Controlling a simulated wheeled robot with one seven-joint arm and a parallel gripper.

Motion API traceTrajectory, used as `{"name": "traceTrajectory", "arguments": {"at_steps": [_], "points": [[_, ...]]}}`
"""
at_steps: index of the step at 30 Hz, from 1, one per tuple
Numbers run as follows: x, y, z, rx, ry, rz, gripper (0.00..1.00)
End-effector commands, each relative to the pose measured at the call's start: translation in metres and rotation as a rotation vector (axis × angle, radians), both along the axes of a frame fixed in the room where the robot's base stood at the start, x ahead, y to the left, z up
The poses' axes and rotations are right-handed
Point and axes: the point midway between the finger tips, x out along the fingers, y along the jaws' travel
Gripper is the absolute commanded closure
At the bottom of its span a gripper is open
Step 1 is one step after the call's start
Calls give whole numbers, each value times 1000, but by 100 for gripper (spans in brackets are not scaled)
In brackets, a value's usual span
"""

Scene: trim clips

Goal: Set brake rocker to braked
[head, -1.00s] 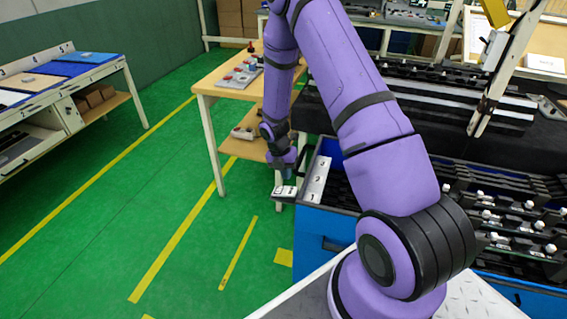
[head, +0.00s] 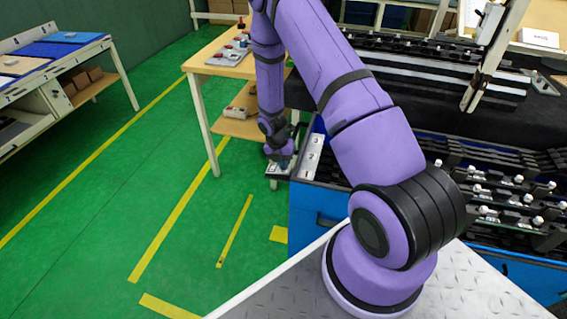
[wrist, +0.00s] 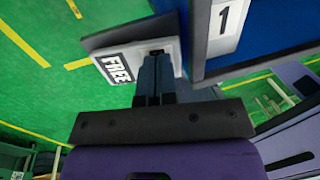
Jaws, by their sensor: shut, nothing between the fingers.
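The blue cart (head: 316,208) with a numbered white strip (head: 312,155) stands right beside my gripper. A wooden table (head: 218,62) with a lower shelf is just behind. Black racks of clips fill the cart's top. Green floor to the left is open.

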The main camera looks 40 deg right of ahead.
Motion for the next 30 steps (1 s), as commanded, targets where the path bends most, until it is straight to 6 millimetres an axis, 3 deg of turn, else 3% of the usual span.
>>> {"name": "traceTrajectory", "arguments": {"at_steps": [17, 30], "points": [[-4, -3, -2, 66, -82, -2, 100], [-11, -9, -7, 205, -260, -4, 100]]}}
